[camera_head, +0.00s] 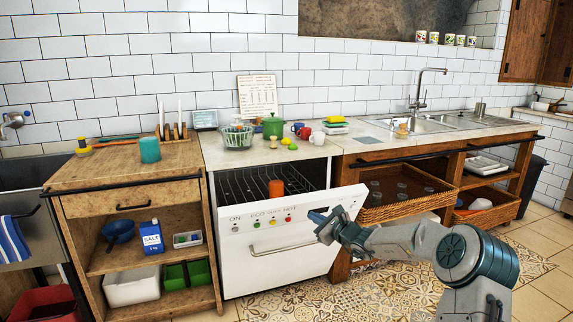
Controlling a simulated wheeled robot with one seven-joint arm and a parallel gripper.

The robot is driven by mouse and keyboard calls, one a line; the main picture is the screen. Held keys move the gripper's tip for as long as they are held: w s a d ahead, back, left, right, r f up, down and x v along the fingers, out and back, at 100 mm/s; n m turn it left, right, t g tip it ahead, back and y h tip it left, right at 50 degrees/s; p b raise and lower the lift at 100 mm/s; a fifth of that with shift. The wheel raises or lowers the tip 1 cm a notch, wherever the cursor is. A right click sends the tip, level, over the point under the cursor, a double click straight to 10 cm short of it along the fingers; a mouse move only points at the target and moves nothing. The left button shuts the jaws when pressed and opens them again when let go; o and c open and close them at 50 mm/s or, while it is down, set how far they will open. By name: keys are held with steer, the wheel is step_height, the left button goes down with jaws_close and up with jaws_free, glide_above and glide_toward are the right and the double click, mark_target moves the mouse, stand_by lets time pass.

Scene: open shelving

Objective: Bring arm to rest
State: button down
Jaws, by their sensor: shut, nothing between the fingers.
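My gripper (322,217) is shut and empty, at the end of my arm, which reaches in from the lower right. It appears in front of the upper part of a white appliance door (275,262) with a row of coloured knobs and a handle. I cannot tell whether it touches the door. The door is tilted open at the top, and a dark rack (240,185) shows behind it. An orange-brown cup (276,188) stands at the rack, its base hidden by the door.
A wooden cabinet (135,205) with open shelves stands left. The counter (350,146) above holds a green pot (272,126), mugs and a glass bowl (237,137). A wicker basket (400,212) sits under the counter at right. The tiled floor (535,250) is free at right.

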steer(key=s+a+r+n+g+p, duration=0.3)
steer(key=s+r+n, duration=0.2)
steer(key=s, duration=0.3)
steer(key=s+a+r+n+g+h+p, duration=0.1)
steer(key=s+a+r+n+g+p, duration=0.3)
steer(key=s, duration=0.4)
steer(key=s+a+r+n+g+p, duration=0.2)
steer(key=s+r+n+p, duration=0.1)
steer(key=s+r+n, duration=0.3)
steer(key=s+d+r+n+h+p, duration=0.3)
steer(key=s+d, duration=0.2)
steer(key=s, duration=0.4)
steer(key=s+d+r+n+g+h+p, duration=0.1)
steer(key=s+d+r+n+h+p, duration=0.1)
steer(key=s, duration=0.8)
steer(key=s+d+r+n+h+p, duration=0.3)
steer(key=s+d+p, duration=0.3)
steer(key=s, duration=0.3)
steer(key=shift+s+d+r+n+g+h, duration=0.35)
steer(key=shift+d+r+h, duration=0.25)
steer(key=shift+d+r, duration=0.25)
steer(key=shift+w+f, duration=0.1)
